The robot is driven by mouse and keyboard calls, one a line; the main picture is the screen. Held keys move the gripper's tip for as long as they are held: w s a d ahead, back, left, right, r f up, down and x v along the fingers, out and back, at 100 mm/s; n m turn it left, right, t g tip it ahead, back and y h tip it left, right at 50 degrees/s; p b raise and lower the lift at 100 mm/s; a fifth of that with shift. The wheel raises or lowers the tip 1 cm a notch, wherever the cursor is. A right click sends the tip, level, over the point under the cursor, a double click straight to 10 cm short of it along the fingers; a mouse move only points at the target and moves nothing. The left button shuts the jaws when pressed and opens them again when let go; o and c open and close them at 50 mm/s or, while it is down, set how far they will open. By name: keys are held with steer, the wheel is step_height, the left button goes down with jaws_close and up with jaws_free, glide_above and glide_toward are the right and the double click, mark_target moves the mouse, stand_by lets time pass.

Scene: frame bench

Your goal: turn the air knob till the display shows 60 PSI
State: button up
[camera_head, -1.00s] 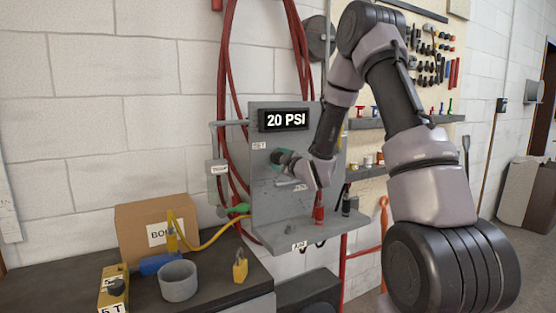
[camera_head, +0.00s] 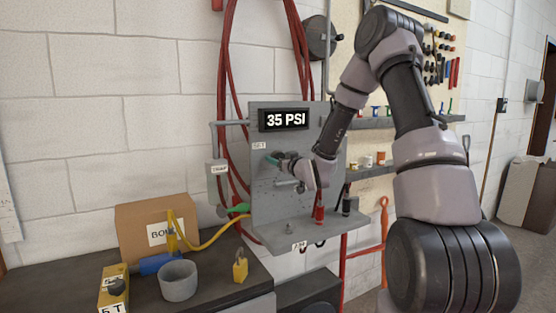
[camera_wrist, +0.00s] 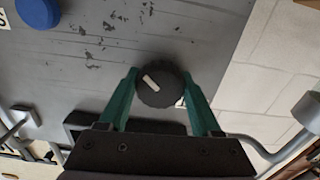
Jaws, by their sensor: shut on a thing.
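The display (camera_head: 284,119) at the top of the grey panel (camera_head: 265,190) reads 35 PSI. A black round knob with a white pointer mark (camera_wrist: 157,86) shows in the wrist view, between the two green fingers of my gripper (camera_wrist: 160,92). My gripper is shut on this knob, one finger at each side. In the head view my gripper (camera_head: 274,160) is at the panel below the display, beside a SET label (camera_head: 259,145). The knob is mostly hidden there by the gripper.
A blue round part (camera_wrist: 38,12) sits on the panel in the wrist view. Red hoses (camera_head: 227,80) hang behind the panel.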

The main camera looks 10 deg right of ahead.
steer(key=m, duration=0.5)
steer(key=shift+f+m, duration=0.1)
steer(key=shift+m, duration=2)
steer(key=o, duration=1.4)
steer(key=shift+c, duration=0.2)
steer(key=v, duration=1)
steer(key=shift+s, duration=0.4)
